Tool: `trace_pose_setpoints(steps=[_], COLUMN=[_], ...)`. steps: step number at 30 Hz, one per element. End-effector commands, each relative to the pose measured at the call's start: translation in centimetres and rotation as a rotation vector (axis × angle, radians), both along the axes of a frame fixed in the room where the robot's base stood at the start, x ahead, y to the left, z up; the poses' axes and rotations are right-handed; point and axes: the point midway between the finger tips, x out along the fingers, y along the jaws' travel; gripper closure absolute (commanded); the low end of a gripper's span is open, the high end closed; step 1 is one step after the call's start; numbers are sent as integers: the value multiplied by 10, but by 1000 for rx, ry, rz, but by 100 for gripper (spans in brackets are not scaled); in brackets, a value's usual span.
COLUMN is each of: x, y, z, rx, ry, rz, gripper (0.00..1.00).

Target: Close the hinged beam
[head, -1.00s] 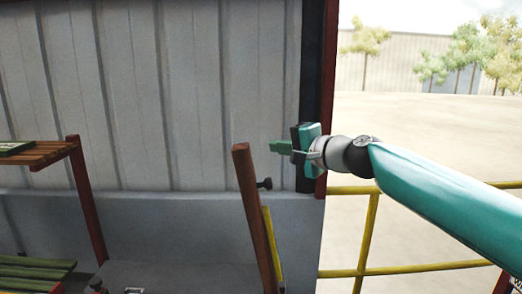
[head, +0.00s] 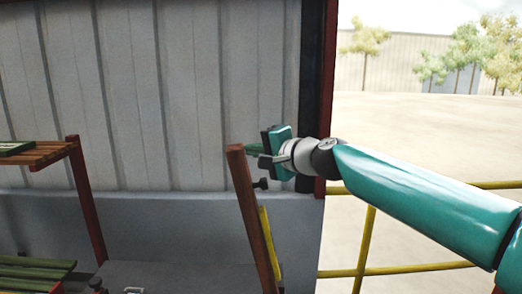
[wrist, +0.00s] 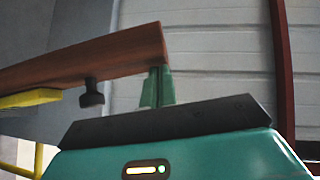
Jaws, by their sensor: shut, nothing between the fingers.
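The hinged beam (head: 252,215) is a reddish-brown bar that stands up, tilted slightly to the left, in the head view. A dark knob (head: 261,184) sticks out from its right side. My gripper (head: 254,149) is shut and empty, its green fingers at the right of the beam's upper end. In the wrist view the beam (wrist: 90,62) runs in from the left and its end lies right at the green fingers (wrist: 156,88). I cannot tell whether they touch. The beam's lower end is out of the picture.
A yellow bar (head: 269,243) runs along the beam's right side. A wooden shelf (head: 42,155) on a red-brown post and green slats (head: 35,270) stand at the left. A corrugated wall (head: 180,100) is behind. Yellow railings (head: 368,240) are at the right.

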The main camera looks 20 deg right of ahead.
Motion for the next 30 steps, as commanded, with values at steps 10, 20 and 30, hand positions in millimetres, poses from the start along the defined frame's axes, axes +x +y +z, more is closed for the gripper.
trace_pose_setpoints(steps=[10, 20, 30], x=[23, 48, 70], y=[58, 116, 167], z=[-11, -31, -57], rx=[-114, -233, -459], ry=[47, 98, 193], rz=[4, 3, 1], gripper=[100, 100, 100])
